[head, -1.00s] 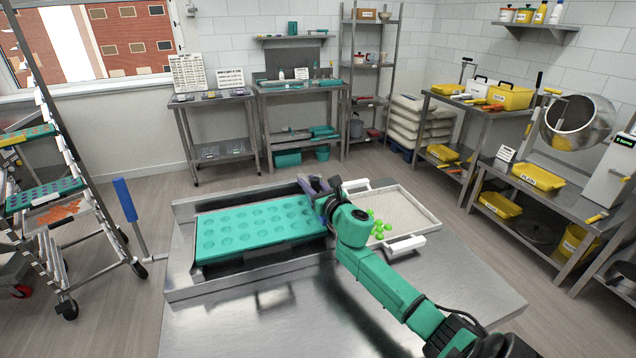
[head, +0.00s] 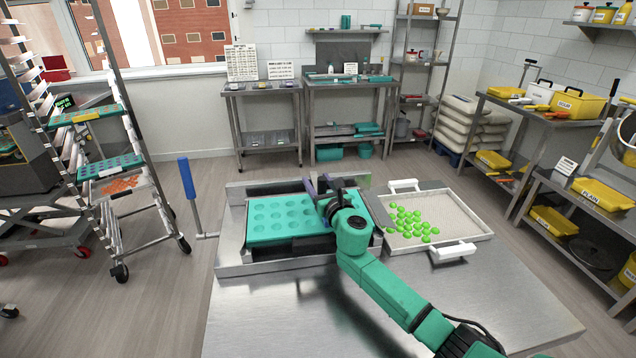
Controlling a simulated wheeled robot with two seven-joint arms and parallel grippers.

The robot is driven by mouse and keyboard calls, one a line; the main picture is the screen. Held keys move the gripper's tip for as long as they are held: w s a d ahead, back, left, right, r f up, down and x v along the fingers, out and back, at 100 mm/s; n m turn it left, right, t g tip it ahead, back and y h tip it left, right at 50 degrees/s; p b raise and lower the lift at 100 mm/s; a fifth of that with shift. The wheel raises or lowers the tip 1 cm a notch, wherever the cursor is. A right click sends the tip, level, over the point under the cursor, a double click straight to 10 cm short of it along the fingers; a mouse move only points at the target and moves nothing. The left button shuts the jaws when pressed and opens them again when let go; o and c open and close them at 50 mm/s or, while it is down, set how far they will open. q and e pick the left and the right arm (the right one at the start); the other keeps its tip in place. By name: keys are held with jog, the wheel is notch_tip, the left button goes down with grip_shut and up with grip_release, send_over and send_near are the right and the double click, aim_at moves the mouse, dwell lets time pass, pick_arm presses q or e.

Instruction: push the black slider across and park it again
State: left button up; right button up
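The teal mould (head: 283,231), with rows of round hollows, lies in the metal depositor frame (head: 233,250) on the steel table. Whether the fingers are closed on anything does not show. Bright green gummies (head: 411,224) lie in the left half of the pale tray (head: 462,215) to the right. My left gripper is out of view.
A blue upright handle (head: 187,178) stands at the frame's left. A wheeled rack (head: 130,215) with trays is farther left. The front of the steel table (head: 270,320) is bare. Shelves and yellow bins stand at the right.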

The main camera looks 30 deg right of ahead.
jog(key=shift+s+a, duration=0.1)
jog(key=s+a+b, duration=0.1)
jog(key=s+a, duration=0.1)
jog(key=s, duration=1.2)
jog(key=shift+s, duration=0.1)
jog(key=w+b, duration=0.1)
jog(key=w, duration=0.3)
jog(key=w+d+b, duration=0.1)
jog(key=w, duration=0.4)
jog(key=w+d+b, duration=0.1)
jog(key=w, duration=0.4)
jog(key=shift+w, duration=0.25)
